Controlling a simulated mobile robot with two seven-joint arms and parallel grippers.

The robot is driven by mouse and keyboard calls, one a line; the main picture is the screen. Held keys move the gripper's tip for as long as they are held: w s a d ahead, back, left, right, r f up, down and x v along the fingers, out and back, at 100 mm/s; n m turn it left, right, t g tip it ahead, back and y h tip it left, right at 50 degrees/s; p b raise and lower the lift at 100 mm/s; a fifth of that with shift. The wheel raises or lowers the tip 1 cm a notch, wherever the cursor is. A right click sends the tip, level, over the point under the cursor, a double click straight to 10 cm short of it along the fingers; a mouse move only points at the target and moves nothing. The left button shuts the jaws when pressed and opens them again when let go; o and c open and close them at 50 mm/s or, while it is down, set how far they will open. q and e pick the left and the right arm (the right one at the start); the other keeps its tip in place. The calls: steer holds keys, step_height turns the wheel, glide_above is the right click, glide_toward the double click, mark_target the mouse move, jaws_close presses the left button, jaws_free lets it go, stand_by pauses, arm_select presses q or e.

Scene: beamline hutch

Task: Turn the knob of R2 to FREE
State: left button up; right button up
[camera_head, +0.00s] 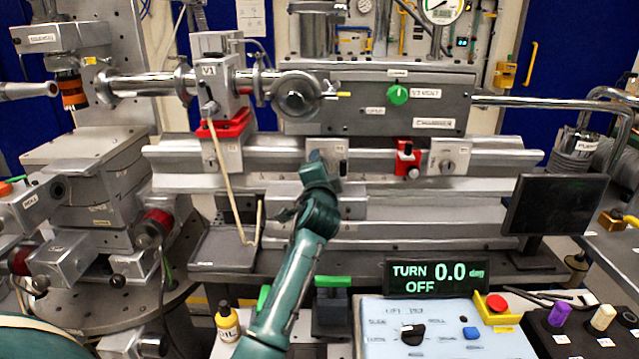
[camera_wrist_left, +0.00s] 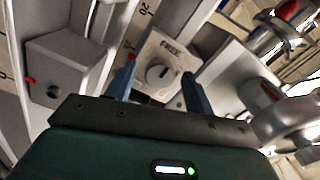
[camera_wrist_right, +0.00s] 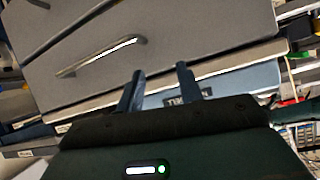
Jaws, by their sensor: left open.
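A grey block with a round knob (camera_wrist_left: 158,75) faces my left gripper (camera_wrist_left: 160,88) in the left wrist view. The word FREE is printed on the block above the knob. My left gripper is open, one finger on either side of the knob in the picture; contact cannot be told. The knob's pointer direction is unclear. In the head view my left gripper (camera_head: 317,165) is in front of the middle rider (camera_head: 341,152) on the rail and hides part of it. No R2 label is readable. My right gripper (camera_wrist_right: 160,88) is open and empty.
The rail (camera_head: 500,157) also carries a red clamp (camera_head: 406,160) and another rider (camera_head: 449,155). A valve marked V1 (camera_head: 209,90) stands left. Below are a display (camera_head: 436,277) reading TURN 0.0 deg OFF and a control panel (camera_head: 450,335). A drawer handle (camera_wrist_right: 100,57) shows in the right wrist view.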

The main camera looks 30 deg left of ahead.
arm_select(q)
steer(key=v, duration=1.2)
arm_select(e)
steer(key=shift+f, duration=0.1)
arm_select(q)
steer(key=shift+s+d, duration=0.1)
steer(key=shift+s, duration=0.05)
steer(key=s+d+f+g+h+p, duration=0.1)
steer(key=s+d+f+h+p, duration=0.15)
steer(key=f, duration=0.45)
steer(key=s+d+f+g+h+p, duration=0.1)
steer(key=s+d+f+h+p, duration=0.1)
steer(key=s+d+f+h, duration=0.3)
steer(key=s+d+f+n+g+h+p, duration=0.1)
steer(key=s+d+f+n+h, duration=0.1)
steer(key=s+f, duration=0.4)
steer(key=s+d+f+n+g+h+p, duration=0.1)
steer(key=s+d+f+n+g+p, duration=0.1)
steer(key=s, duration=1)
step_height(320, 180, down, 4)
steer(key=shift+d+r+n+g+h+p, duration=0.1)
steer(key=shift+d+n+g+h+p, duration=0.25)
steer(key=shift+d+n, duration=0.5)
arm_select(e)
steer(key=r, duration=0.1)
steer(key=d+r, duration=0.1)
steer(key=d+r+h, duration=0.1)
steer(key=shift+s+r+g, duration=0.1)
steer(key=shift+s+g, duration=0.2)
steer(key=shift+g, duration=0.1)
